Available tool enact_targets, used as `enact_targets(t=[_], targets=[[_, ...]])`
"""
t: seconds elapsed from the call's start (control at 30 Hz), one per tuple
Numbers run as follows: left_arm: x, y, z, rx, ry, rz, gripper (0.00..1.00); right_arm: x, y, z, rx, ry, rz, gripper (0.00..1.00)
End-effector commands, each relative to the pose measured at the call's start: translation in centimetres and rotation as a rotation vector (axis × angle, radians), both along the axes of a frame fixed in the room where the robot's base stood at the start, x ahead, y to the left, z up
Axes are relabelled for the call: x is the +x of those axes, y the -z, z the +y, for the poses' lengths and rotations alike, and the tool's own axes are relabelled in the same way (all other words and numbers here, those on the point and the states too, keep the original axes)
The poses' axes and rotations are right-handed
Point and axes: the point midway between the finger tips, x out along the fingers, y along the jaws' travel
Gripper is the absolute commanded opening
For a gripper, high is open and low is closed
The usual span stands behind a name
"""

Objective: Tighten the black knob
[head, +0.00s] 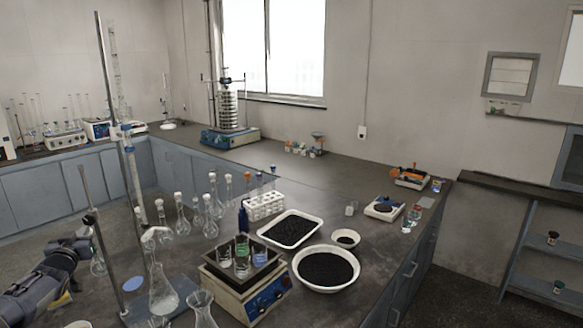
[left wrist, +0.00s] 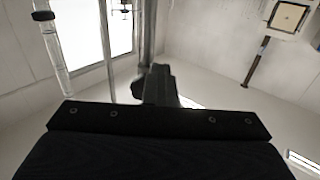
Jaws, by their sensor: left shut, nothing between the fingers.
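The sieve shaker stands on the far bench, with a blue base (head: 229,137) and a stack of round sieves (head: 228,108) between upright rods. A small dark clamp part (head: 226,80) sits above the stack; it is too small to tell whether it is the black knob. My left gripper (head: 82,245) is at the left edge of the head view, far from the shaker and near a stand rod. It is shut and empty. In the left wrist view its shut fingers (left wrist: 158,85) point toward the wall, window and ceiling. My right gripper is not in view.
Tall rods and a glass burette (head: 130,170) stand close to my left gripper. The bench before the shaker is mostly clear.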

Motion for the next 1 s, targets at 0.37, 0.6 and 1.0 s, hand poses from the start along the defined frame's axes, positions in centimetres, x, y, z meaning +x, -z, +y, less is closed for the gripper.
enact_targets(t=[0.37,0.6,1.0], targets=[[-0.5,0.5,0.1,0.002,0.004,-0.009,0.0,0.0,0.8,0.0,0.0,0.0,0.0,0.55],[-3.4,0.8,-0.5,0.001,0.001,-0.005,0.0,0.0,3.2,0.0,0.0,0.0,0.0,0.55],[-5.9,0.6,-1.2,0.0,0.002,-0.002,0.0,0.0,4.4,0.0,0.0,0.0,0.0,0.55]])
